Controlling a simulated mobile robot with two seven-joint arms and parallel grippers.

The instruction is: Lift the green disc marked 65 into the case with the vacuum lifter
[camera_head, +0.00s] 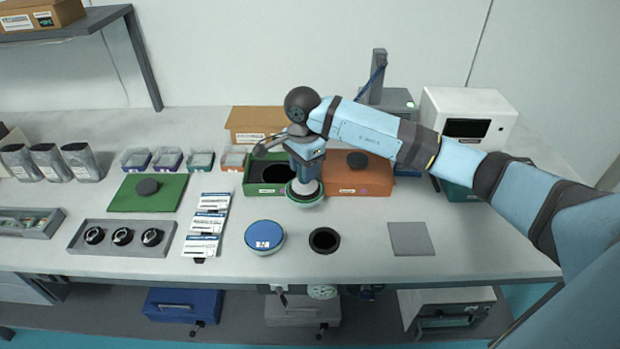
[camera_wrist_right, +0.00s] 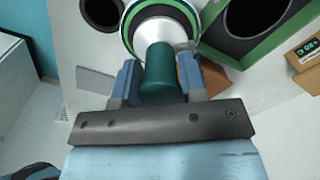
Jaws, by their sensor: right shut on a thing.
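My right gripper (camera_head: 306,160) is shut on the dark teal handle (camera_wrist_right: 160,72) of the vacuum lifter. The lifter's white cup (camera_wrist_right: 160,22) points away from the gripper, and it shows in the head view (camera_head: 303,186). A green-rimmed disc (camera_head: 305,201) is against the cup's underside, in front of the case. Its rim circles the cup in the wrist view (camera_wrist_right: 192,42). The number 65 is not legible. The green case (camera_head: 255,189) stands open behind and left of the disc, with a round black recess (camera_head: 268,174). My left gripper is out of view.
A blue disc (camera_head: 265,236) and a black ring (camera_head: 325,240) lie in front. A grey square plate (camera_head: 410,238) is to the right. An orange case (camera_head: 360,182) adjoins the green one, with a cardboard box (camera_head: 256,122) behind. Bare tabletop lies between the front items.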

